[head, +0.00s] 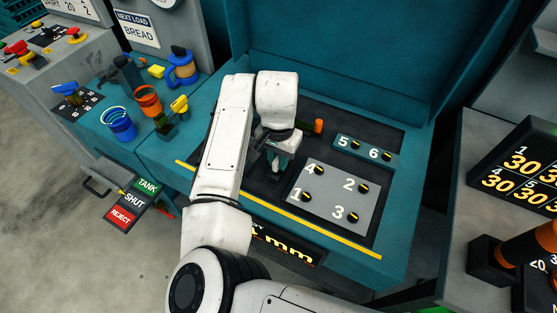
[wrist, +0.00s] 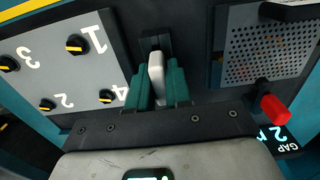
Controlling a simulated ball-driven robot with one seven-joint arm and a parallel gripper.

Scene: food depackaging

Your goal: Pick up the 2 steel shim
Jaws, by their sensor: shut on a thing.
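My gripper (wrist: 160,92) is shut, its teal fingers on either side of a pale, narrow slab (wrist: 156,72). The slab looks like the steel shim, but no number shows on it. It stands in front of a dark upright holder (wrist: 155,42); I cannot tell whether it is still in that holder. In the head view my gripper (head: 274,162) is low over the dark deck, left of the grey numbered panel (head: 328,203). My arm hides part of this spot.
The grey panel has knobs marked 1 to 4; a teal strip (head: 367,141) has knobs 5 and 6. A perforated plate (wrist: 262,52) and red-tipped lever (wrist: 272,108) are close on the wrist view's right. Blue (head: 118,123) and orange (head: 147,98) cups stand left.

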